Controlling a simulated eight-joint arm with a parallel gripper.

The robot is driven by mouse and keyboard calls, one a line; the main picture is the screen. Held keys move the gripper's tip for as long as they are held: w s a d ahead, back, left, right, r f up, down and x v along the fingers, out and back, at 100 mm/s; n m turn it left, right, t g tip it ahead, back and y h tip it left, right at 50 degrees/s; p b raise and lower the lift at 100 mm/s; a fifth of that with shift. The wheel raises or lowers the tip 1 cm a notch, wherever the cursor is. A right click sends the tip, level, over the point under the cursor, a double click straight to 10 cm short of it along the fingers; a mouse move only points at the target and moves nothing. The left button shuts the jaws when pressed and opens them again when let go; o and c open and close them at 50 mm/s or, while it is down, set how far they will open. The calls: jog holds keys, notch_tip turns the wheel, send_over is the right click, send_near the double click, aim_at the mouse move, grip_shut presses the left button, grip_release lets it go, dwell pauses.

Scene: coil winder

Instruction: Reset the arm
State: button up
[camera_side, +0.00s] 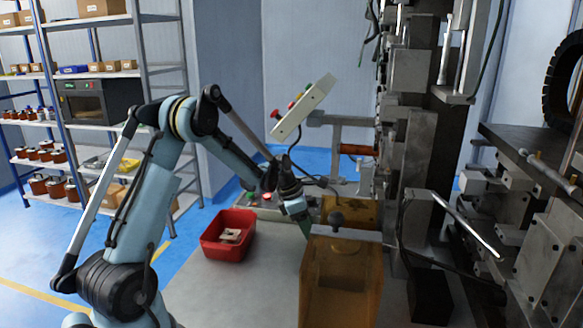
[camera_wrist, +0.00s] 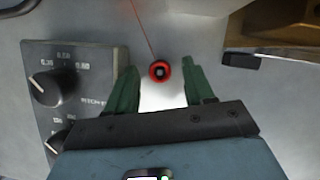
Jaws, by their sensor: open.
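My gripper (camera_side: 305,227) hangs at the end of my arm, in the middle of the side view, just behind and left of an orange-brown block. In the wrist view my gripper (camera_wrist: 163,82) shows two green fingers spread apart, with nothing clamped between them. A small red ring with a dark centre (camera_wrist: 160,71) lies in view between the fingertips. A thin red line (camera_wrist: 143,27) runs up from it; I cannot tell how far below the fingers the ring is.
A grey box with knobs (camera_wrist: 70,85) is left of the fingers. The orange-brown block (camera_side: 341,285), with a black knob (camera_side: 337,218), stands close to my gripper. A red bin (camera_side: 228,248) is to its left. Tall machinery (camera_side: 410,130) fills the right; shelves (camera_side: 100,150) stand behind.

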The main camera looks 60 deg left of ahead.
jog(key=w+d+r, duration=0.3)
jog(key=d+r, duration=0.1)
jog(key=r, duration=0.5)
jog(key=w+d+r, duration=0.4)
jog(key=r, duration=0.6)
jog(key=shift+d+r, duration=0.15)
jog(key=shift+r, duration=0.1)
